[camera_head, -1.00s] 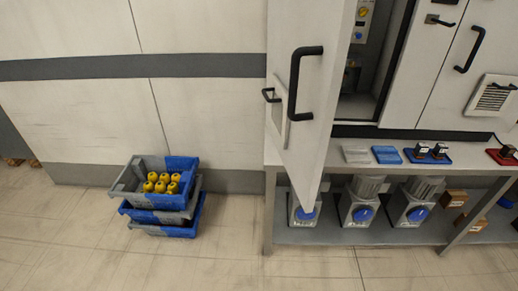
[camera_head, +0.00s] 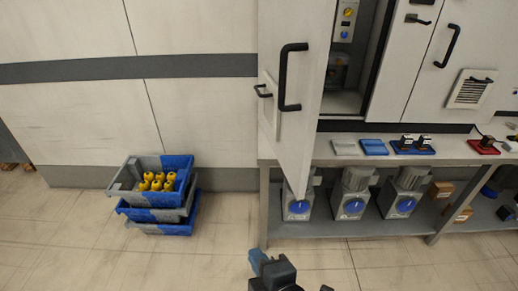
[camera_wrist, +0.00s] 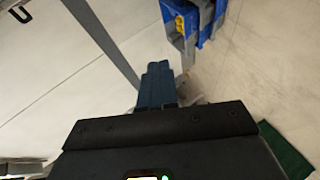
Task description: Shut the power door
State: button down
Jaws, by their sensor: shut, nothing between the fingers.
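The power door (camera_head: 301,95) is a tall white panel with a black bar handle (camera_head: 290,77). My gripper (camera_head: 259,260) is at the bottom middle of the head view, low in front of the bench and well apart from the door. In the wrist view its blue fingers (camera_wrist: 158,84) lie together with nothing between them. A dark handle shows at the top left of the wrist view, too cropped to tell which.
Stacked blue and grey crates (camera_head: 160,205) with yellow items stand on the floor at left. A grey bench (camera_head: 262,190) below the cabinet holds small trays and, on its lower shelf, several grey machines. The floor between crates and bench is clear.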

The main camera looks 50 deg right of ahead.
jog(key=w+d+r+m+g+h, duration=0.1)
jog(key=w+r+m+g+h, duration=0.1)
jog(key=w+r+h, duration=0.35)
jog(key=w+r+m+g+h, duration=0.1)
jog(key=w+r+g+h, duration=0.15)
jog(key=r, duration=0.55)
jog(key=w+d+r+m+g+h, duration=0.1)
jog(key=w+r+m+g+h, duration=0.15)
jog(key=r+h, duration=0.35)
jog(key=w+d+r+y+p, duration=0.1)
jog(key=d+r+p, duration=0.2)
jog(key=d, duration=1)
jog(key=shift+t+p, duration=0.4)
jog(key=shift+p, duration=0.05)
jog(key=shift+n, duration=0.25)
